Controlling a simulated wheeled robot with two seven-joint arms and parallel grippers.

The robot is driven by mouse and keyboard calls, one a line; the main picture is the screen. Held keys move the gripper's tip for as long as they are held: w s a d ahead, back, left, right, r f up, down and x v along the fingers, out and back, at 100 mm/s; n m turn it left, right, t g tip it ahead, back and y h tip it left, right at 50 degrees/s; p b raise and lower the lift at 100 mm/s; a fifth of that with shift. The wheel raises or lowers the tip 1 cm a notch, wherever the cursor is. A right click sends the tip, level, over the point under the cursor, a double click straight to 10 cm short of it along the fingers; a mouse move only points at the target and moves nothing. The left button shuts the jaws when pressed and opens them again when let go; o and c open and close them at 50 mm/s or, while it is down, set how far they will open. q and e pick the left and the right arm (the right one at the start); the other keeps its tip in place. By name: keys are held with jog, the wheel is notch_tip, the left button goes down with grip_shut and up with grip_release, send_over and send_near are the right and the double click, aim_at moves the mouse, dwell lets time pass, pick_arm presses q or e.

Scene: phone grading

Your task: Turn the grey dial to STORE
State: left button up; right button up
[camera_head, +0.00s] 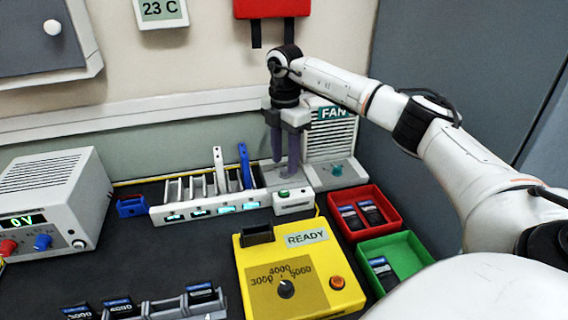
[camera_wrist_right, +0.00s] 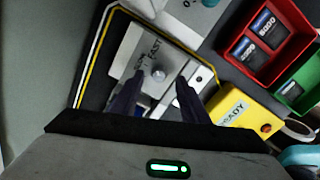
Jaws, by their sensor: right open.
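The grey dial (camera_wrist_right: 158,75) is a small round knob on a light grey plate (camera_wrist_right: 127,48) in the right wrist view. The word FAST is printed beside it, with another label partly hidden by a finger. I cannot tell which mark the dial points to. My right gripper (camera_head: 284,168) is open, pointing down over this plate at the back of the bench. In the wrist view its two dark fingers (camera_wrist_right: 158,84) stand on either side of the dial, apart from each other. Whether they touch it is unclear. My left gripper is not in view.
The FAN unit (camera_head: 329,140) with a teal knob (camera_head: 337,170) stands just right of the gripper. A charging rack (camera_head: 205,213) is to the left. The yellow tester (camera_head: 262,268), red bin (camera_head: 347,230) and green bin (camera_head: 400,246) are in front.

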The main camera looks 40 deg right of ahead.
jog(key=shift+f, duration=1.1)
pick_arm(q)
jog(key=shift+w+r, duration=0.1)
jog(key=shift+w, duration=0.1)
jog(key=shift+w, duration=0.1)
pick_arm(e)
jog(key=c, duration=1)
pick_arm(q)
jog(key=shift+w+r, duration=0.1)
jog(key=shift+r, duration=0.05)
